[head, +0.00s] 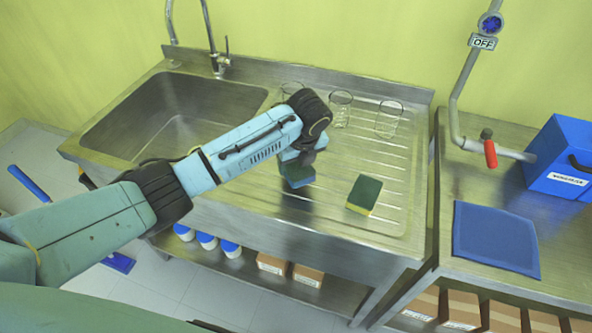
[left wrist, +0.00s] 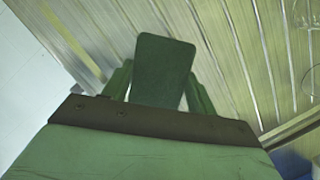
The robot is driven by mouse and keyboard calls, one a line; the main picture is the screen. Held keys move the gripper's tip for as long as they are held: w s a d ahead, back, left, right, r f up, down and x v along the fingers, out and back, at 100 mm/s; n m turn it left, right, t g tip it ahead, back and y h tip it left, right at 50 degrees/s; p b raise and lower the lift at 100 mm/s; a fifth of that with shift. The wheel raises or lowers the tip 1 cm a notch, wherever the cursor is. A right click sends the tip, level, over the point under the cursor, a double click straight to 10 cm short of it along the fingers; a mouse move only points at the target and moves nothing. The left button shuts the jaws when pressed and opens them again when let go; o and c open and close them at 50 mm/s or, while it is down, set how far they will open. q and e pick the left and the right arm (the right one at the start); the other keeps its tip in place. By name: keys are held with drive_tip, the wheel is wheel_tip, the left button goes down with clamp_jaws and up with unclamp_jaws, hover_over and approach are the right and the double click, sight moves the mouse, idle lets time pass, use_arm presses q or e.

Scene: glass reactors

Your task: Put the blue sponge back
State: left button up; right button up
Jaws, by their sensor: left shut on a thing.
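My left gripper (head: 300,157) points down over the front part of the ribbed drainboard (head: 345,150) and is shut on the blue sponge (head: 298,177). In the left wrist view the held sponge shows a dark green face (left wrist: 165,70) between the two fingers. I cannot tell whether it touches the board; a dark reflection lies below it. A second sponge (head: 365,193), dark green on yellow, lies apart on the drainboard to the right. My right gripper is not in view.
Glass beakers (head: 388,120) stand at the back of the drainboard. The sink basin (head: 170,115) is on the left. On the right bench are a blue mat (head: 497,238), a blue box (head: 560,155) and a pipe with a red handle (head: 490,153). Bottles and boxes sit below.

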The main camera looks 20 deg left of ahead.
sight(297, 166)
use_arm(q)
drive_tip(key=shift+f, duration=1.65)
drive_tip(key=shift+f, duration=0.15)
drive_tip(key=o, duration=0.9)
drive_tip(key=shift+o, duration=0.2)
drive_tip(key=p+v, duration=0.1)
drive_tip(key=v, duration=1.1)
drive_tip(key=shift+w, duration=0.1)
